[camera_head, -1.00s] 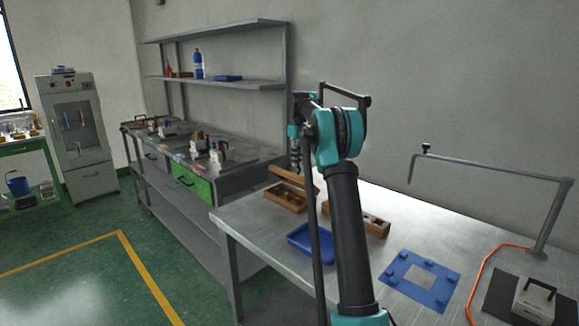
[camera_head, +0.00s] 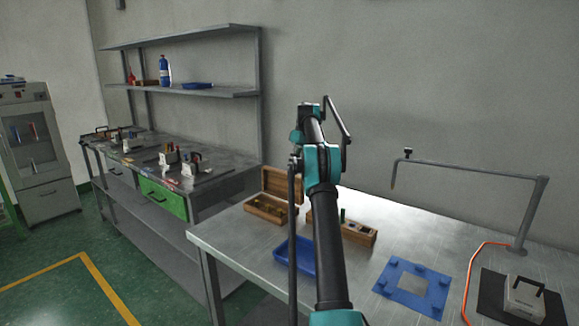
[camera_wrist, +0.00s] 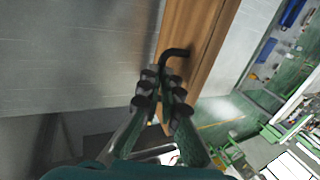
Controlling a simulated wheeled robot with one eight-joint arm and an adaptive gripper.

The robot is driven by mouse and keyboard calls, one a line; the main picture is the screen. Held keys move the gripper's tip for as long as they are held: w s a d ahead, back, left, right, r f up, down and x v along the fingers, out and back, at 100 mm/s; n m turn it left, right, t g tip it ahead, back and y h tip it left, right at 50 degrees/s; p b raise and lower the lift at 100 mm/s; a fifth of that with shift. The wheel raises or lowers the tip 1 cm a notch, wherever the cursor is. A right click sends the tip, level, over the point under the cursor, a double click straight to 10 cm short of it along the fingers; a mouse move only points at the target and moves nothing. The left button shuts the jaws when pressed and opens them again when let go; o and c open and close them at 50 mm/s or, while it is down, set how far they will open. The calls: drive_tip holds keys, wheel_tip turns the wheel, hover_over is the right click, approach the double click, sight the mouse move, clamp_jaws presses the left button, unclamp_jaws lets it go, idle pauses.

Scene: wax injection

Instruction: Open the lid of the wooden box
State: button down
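The wooden box (camera_head: 265,212) stands at the back left of the metal table in the head view. Its lid (camera_head: 283,183) is raised steeply at the back of the box, and the inside shows. In the wrist view the lid (camera_wrist: 198,40) is a long wooden panel with a bent black handle (camera_wrist: 178,52). My gripper (camera_wrist: 160,78) is at this handle, its fingers close together with the handle's end between them, and looks shut on it. In the head view I cannot make out the fingers clearly beside my arm.
A second wooden box (camera_head: 357,232) with small items stands to the right, partly behind my arm. A blue tray (camera_head: 297,257) is in front. A blue frame (camera_head: 413,287), a bent metal stand (camera_head: 520,215) and a light block with a black handle (camera_head: 525,297) are on the right.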

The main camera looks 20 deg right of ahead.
drive_tip(key=shift+f+g, duration=0.3)
drive_tip(key=shift+f, duration=0.4)
drive_tip(key=c, duration=2.2)
unclamp_jaws()
drive_tip(key=o, duration=0.5)
drive_tip(key=shift+a+f, duration=0.15)
drive_tip(key=shift+a, duration=0.05)
drive_tip(key=shift+c, duration=0.2)
drive_tip(key=shift+o, duration=0.5)
drive_tip(key=shift+d+r, duration=0.1)
drive_tip(key=shift+r, duration=0.1)
drive_tip(key=shift+r, duration=0.15)
